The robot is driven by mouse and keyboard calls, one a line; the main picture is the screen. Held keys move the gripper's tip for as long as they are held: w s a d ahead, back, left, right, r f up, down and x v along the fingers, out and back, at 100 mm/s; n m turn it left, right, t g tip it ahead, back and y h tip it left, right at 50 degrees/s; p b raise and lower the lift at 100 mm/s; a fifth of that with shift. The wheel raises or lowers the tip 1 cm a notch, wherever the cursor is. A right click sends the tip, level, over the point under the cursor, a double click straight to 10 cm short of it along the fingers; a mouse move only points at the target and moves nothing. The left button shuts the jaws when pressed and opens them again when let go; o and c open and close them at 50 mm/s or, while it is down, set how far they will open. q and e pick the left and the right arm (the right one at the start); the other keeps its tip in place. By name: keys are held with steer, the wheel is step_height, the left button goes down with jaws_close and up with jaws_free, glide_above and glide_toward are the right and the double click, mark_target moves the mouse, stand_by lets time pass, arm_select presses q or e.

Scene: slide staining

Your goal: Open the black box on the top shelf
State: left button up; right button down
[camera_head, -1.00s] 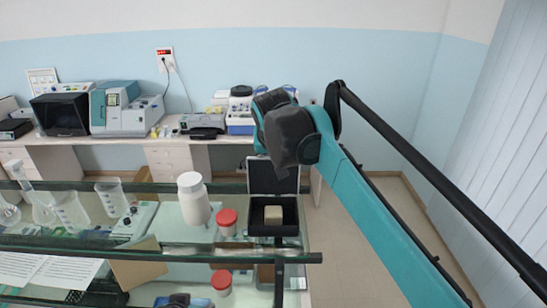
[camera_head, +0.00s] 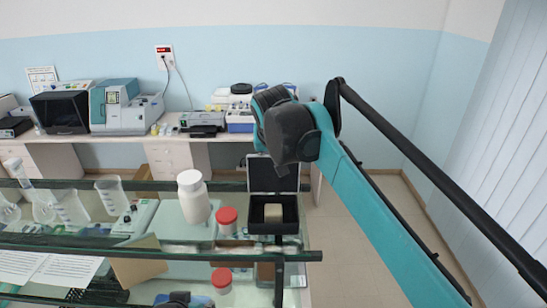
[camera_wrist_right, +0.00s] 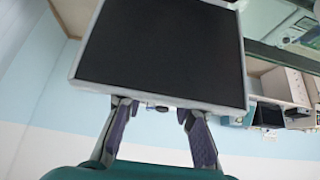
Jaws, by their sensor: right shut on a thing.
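The black box (camera_head: 290,227) stands on the top glass shelf near its right end. Its lid (camera_head: 262,178) is raised about upright at the back, so the inside shows, with a small pale block (camera_head: 274,212) in it. My right arm reaches in from the right, its hand above and behind the lid. In the right wrist view, the lid (camera_wrist_right: 165,50) fills the upper middle as a dark panel with a grey rim. My right gripper (camera_wrist_right: 158,109) is shut on the rim of this lid. My left gripper cannot be made out in these views.
A white bottle (camera_head: 194,199) and a red-capped jar (camera_head: 227,217) stand left of the box. Beakers and a flask are farther left. The glass shelf edge (camera_head: 150,251) runs in front. The floor (camera_head: 345,235) right of the shelf is clear.

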steer(key=shift+r, duration=0.2)
steer(key=c, duration=1.3)
jaws_free()
steer(key=shift+o, duration=0.7)
steer(key=v, duration=1.2)
